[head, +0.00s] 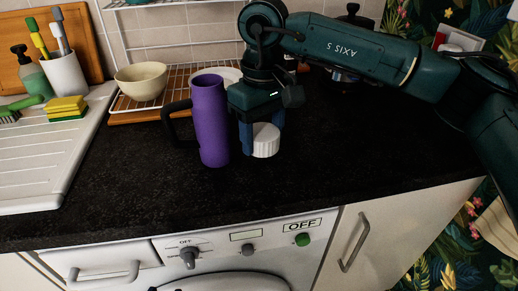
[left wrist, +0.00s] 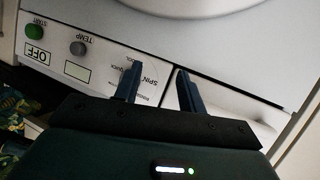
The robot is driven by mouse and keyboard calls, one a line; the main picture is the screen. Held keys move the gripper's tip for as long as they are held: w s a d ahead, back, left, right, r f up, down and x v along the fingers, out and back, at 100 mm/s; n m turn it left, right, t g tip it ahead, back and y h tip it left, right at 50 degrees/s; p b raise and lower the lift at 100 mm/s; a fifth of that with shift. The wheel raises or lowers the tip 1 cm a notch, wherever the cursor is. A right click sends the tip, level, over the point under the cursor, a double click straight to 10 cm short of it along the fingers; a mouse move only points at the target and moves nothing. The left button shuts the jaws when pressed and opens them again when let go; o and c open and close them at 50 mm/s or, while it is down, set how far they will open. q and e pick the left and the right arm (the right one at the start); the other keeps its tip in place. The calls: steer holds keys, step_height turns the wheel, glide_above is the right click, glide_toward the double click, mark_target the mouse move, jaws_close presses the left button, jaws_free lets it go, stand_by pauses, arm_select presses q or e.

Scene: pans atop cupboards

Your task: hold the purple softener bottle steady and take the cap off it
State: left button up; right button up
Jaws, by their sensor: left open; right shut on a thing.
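The purple softener bottle (head: 209,122) stands upright on the dark worktop in the head view, its black handle (head: 174,115) on the left side. No white cap sits on its top. My right gripper (head: 263,129) points down just right of the bottle and is shut on the white ribbed cap (head: 265,142). The cap is apart from the bottle, low over or on the worktop; I cannot tell which. My left gripper (left wrist: 160,72) is outside the head view. In the left wrist view it is open and empty, in front of the washing machine panel.
A wire rack (head: 124,103) with a cream bowl (head: 141,80) stands behind the bottle. The white sink drainer (head: 45,150), a yellow sponge (head: 66,108) and a brush cup (head: 64,77) are left. The front and right of the worktop (head: 350,150) are clear. The washing machine (head: 225,250) is below.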

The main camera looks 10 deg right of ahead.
mark_target(263, 163)
step_height(263, 163, down, 4)
steer(key=shift+f, duration=0.1)
steer(key=shift+f, duration=0.1)
steer(key=o, duration=1.1)
